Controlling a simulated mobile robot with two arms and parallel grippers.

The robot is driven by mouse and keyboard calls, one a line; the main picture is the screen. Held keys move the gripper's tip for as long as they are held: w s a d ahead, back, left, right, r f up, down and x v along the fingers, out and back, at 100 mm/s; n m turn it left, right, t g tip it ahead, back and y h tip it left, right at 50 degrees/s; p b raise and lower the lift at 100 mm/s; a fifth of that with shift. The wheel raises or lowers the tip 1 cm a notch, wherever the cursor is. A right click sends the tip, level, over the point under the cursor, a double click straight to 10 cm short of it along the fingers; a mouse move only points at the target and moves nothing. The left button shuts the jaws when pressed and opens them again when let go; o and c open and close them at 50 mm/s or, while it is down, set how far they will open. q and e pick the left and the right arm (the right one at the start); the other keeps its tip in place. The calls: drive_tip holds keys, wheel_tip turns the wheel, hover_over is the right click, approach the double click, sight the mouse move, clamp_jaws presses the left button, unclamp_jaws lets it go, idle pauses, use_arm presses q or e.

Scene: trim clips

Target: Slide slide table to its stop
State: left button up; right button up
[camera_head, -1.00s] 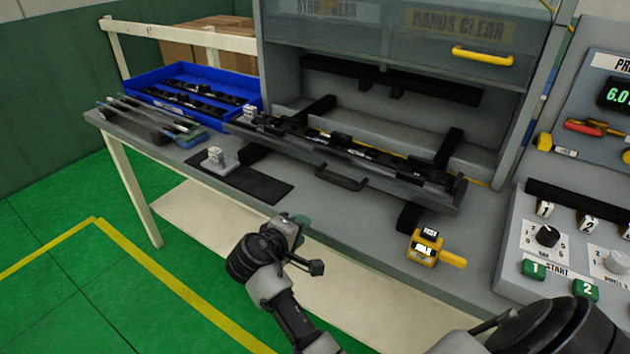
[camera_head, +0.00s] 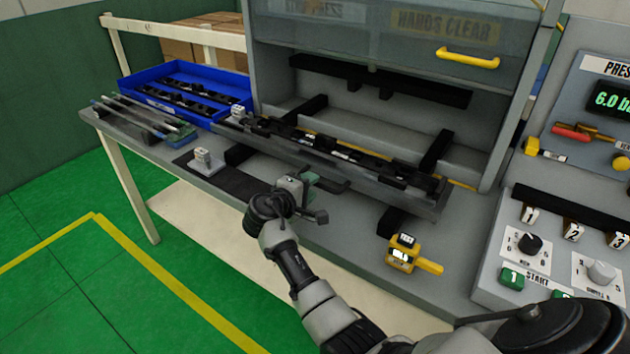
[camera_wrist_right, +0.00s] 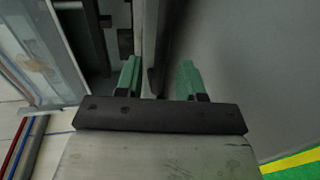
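The slide table (camera_head: 283,148) is a long dark grey tray with black clip parts along it, lying across black rails in front of the press opening. Its black handle (camera_head: 336,187) is on the front edge, partly hidden by my right gripper (camera_head: 308,183). The right gripper is at the left part of the handle. In the right wrist view my right gripper (camera_wrist_right: 159,80) has its green fingers apart, with a dark edge running between and beyond them. I cannot tell whether they touch the handle. My left gripper is not in view.
A blue bin (camera_head: 187,85) of black strips and several rods (camera_head: 135,115) are at the left. A small grey block (camera_head: 203,158) stands on a black mat. A yellow device (camera_head: 405,253) sits at the bench's front, left of the button panel (camera_head: 530,235). The guard with a yellow handle (camera_head: 467,58) is raised.

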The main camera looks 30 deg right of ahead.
drive_tip(key=shift+x, duration=1.35)
clamp_jaws()
